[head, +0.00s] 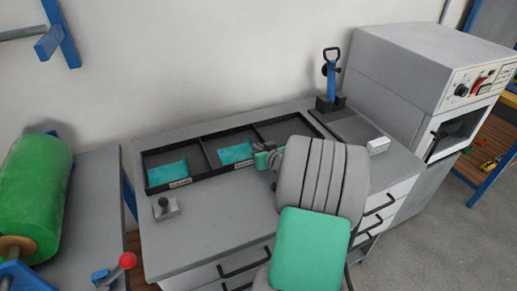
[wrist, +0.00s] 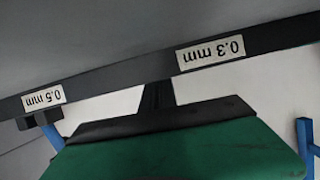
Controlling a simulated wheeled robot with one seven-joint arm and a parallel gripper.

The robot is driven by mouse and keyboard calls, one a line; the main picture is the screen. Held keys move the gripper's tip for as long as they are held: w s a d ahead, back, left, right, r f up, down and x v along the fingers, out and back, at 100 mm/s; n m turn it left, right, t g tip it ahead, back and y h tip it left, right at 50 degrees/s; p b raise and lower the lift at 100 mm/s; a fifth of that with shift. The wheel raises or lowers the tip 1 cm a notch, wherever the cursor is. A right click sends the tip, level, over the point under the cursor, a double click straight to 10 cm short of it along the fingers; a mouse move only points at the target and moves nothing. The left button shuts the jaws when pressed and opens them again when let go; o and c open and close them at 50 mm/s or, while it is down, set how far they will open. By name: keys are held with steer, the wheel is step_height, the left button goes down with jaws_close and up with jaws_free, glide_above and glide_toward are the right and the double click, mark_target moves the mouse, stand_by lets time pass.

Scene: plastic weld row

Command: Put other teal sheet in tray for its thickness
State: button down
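A black tray rack (head: 205,153) with three compartments stands at the back of the bench. One teal sheet (head: 167,173) lies in the left compartment and another teal sheet (head: 235,153) lies in the middle one. The right compartment looks empty where it shows. My gripper (head: 264,160) is low at the rack's front edge, right of the middle sheet. My arm hides part of the edge there. The wrist view shows upside-down labels, 0.3 mm (wrist: 210,52) and 0.5 mm (wrist: 44,98). Its green and black part in front seems to be mine; the fingertips are not clear.
A small grey block with a knob (head: 165,208) sits at the bench's front left.

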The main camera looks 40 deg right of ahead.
steer(key=shift+f, duration=0.1)
steer(key=c, duration=1.6)
jaws_free()
steer(key=shift+c, duration=0.2)
steer(key=v, duration=1.2)
steer(key=shift+s, duration=0.15)
